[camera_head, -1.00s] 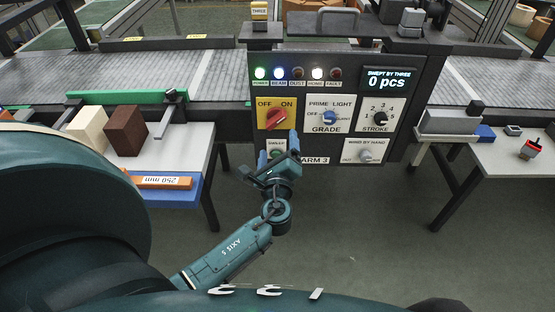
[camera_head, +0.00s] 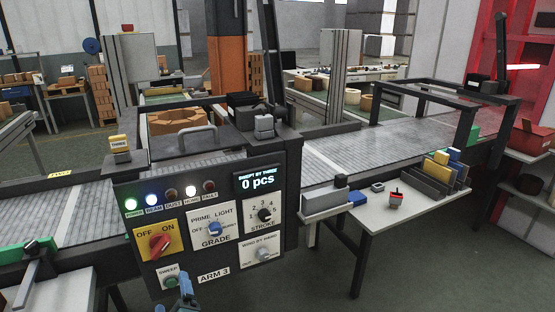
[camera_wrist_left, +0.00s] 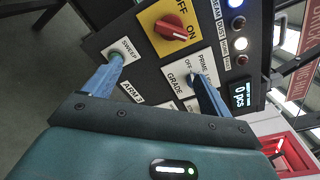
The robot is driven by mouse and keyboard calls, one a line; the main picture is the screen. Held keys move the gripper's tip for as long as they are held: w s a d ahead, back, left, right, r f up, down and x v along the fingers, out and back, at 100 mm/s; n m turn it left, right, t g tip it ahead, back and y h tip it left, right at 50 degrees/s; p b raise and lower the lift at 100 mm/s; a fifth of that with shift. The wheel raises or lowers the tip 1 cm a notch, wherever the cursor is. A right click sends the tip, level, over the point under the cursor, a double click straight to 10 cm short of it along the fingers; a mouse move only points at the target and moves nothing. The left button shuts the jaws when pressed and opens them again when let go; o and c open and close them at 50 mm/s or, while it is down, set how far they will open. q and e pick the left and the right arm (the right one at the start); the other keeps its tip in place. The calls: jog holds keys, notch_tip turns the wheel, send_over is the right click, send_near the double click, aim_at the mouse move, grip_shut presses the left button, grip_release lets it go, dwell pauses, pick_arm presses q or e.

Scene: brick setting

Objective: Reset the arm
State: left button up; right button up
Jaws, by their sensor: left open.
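The control panel (camera_head: 225,190) marked ARM 3 stands at lower left in the head view. Its display reads "SWEPT BY THREE 0 pcs". The red OFF/ON knob (camera_head: 159,244) also shows in the left wrist view (camera_wrist_left: 172,31). Below it is the green SWEEP button (camera_head: 171,282). The grade knob (camera_head: 214,229), stroke knob (camera_head: 265,214) and wind-by-hand knob (camera_head: 263,254) are to the right. In the wrist view my left gripper (camera_wrist_left: 155,68) is open and empty, one finger overlapping the SWEEP area. Contact is unclear.
A conveyor (camera_head: 390,145) runs behind the panel. A white side table (camera_head: 400,210) at right holds a red-topped device (camera_head: 396,199) and several upright coloured plates (camera_head: 445,172). A green bar (camera_head: 28,246) is at far left. Floor at lower right is clear.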

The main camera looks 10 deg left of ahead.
pick_arm(q)
jog(key=s+d+f+n+g+h, duration=0.3)
jog(key=s+d+f+n+h, duration=0.45)
jog(key=s+f, duration=0.2)
jog(key=s+d+n+g+h, duration=0.1)
jog(key=s+d+n+h, duration=0.3)
jog(key=n, duration=0.5)
jog(key=s+d, duration=0.1)
jog(key=s, duration=0.1)
jog(key=shift+s+d+f+n, duration=0.25)
jog(key=shift+s+f+n, duration=0.05)
jog(key=shift+f+n, duration=0.1)
jog(key=shift+h, duration=0.25)
jog(key=shift+c, duration=0.4)
